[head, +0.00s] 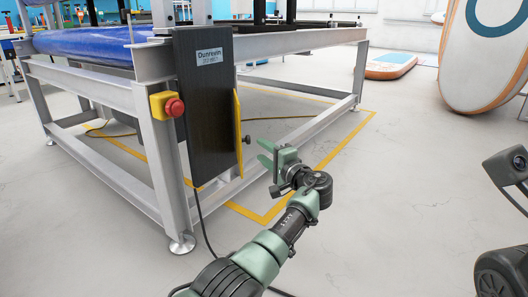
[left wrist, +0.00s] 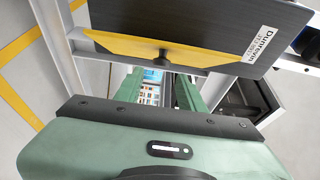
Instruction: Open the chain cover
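The chain cover (head: 205,110) is an upright dark panel with a Dunrovin-like label on the near corner of the metal frame. It has a yellow side (head: 239,130) with a black knob (head: 247,139) standing out from it. In the left wrist view the dark cover (left wrist: 215,25), its yellow side (left wrist: 190,55) and the knob (left wrist: 164,57) show beyond the fingers. My left gripper (head: 267,154) is open and empty, just right of the knob and apart from it. Its two green fingers (left wrist: 158,90) show a gap between them. My right gripper is not in view.
A red stop button on a yellow box (head: 167,105) is on the frame leg left of the cover. The metal frame (head: 150,165) carries a blue board (head: 90,45). A cable hangs to the floor below.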

